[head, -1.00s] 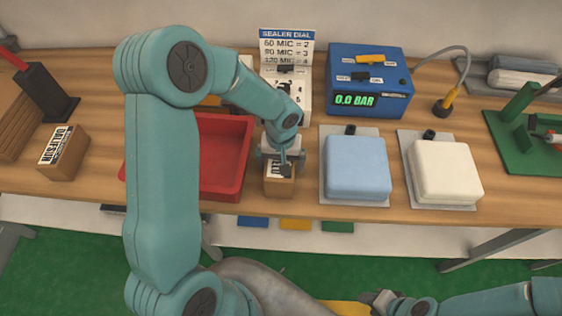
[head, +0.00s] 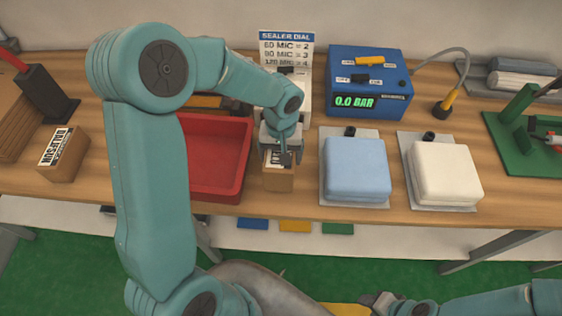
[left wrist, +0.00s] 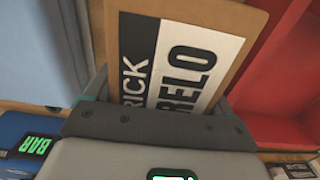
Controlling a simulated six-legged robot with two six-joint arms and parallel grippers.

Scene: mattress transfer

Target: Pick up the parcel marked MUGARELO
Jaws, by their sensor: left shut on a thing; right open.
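A small brown parcel (head: 278,182) with a white label is at the front of the bench, right of the red bin. My left gripper (head: 284,157) is shut on its top from above. In the left wrist view the label of this parcel (left wrist: 190,50) ends in "RELO"; the rest is cut off. Another brown parcel (head: 64,155) with a black and white label stands at the left of the bench; its label is too small to read surely. My right gripper (head: 380,301) is open and empty, low in front of the bench.
The red bin (head: 236,190) is close left of the held parcel, partly behind my left arm. A blue pad (head: 357,168) and a white pad (head: 446,170) lie to the right. Behind are the dial sign (head: 287,50) and the blue pressure box (head: 366,80).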

